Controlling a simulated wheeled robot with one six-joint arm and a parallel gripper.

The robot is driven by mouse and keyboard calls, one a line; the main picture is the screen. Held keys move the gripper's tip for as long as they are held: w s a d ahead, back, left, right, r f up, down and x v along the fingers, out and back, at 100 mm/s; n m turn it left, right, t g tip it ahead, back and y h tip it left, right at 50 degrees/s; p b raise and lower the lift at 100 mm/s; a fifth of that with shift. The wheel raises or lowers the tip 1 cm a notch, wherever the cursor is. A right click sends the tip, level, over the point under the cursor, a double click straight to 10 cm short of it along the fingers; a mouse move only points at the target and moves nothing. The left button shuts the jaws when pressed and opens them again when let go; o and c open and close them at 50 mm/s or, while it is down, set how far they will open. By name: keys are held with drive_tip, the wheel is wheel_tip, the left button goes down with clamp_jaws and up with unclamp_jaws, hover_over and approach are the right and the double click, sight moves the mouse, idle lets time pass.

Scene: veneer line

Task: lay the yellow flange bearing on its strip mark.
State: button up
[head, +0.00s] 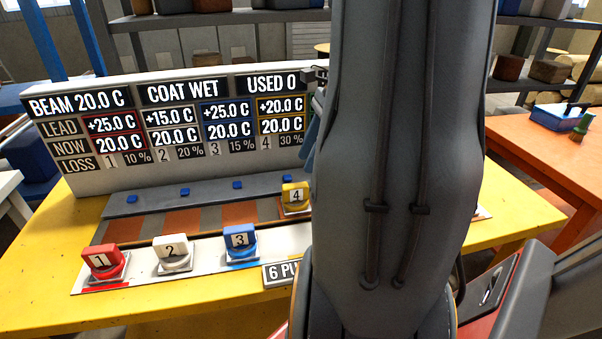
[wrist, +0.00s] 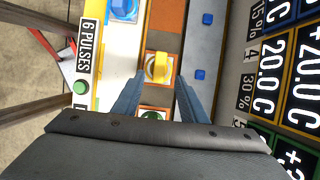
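The yellow flange bearing (head: 295,196), marked 4, sits upright on the brown and orange strip (head: 180,222) behind the front row, next to my arm in the head view. In the wrist view the yellow bearing (wrist: 158,67) lies between the tips of my gripper (wrist: 160,78). The fingers are open, with a gap on each side of it. In the head view one blue finger (head: 312,138) shows above the bearing; my arm hides the rest.
Red (head: 104,261), white (head: 172,253) and blue (head: 240,243) bearings stand on the white front rail. A green piece (wrist: 152,115) shows between my fingers, nearer the palm. A grey ledge with blue buttons (head: 238,185) and the display board (head: 150,120) stand behind the strip.

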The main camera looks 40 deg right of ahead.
drive_tip(key=shift+v, duration=1.1)
drive_tip(key=shift+s, duration=0.1)
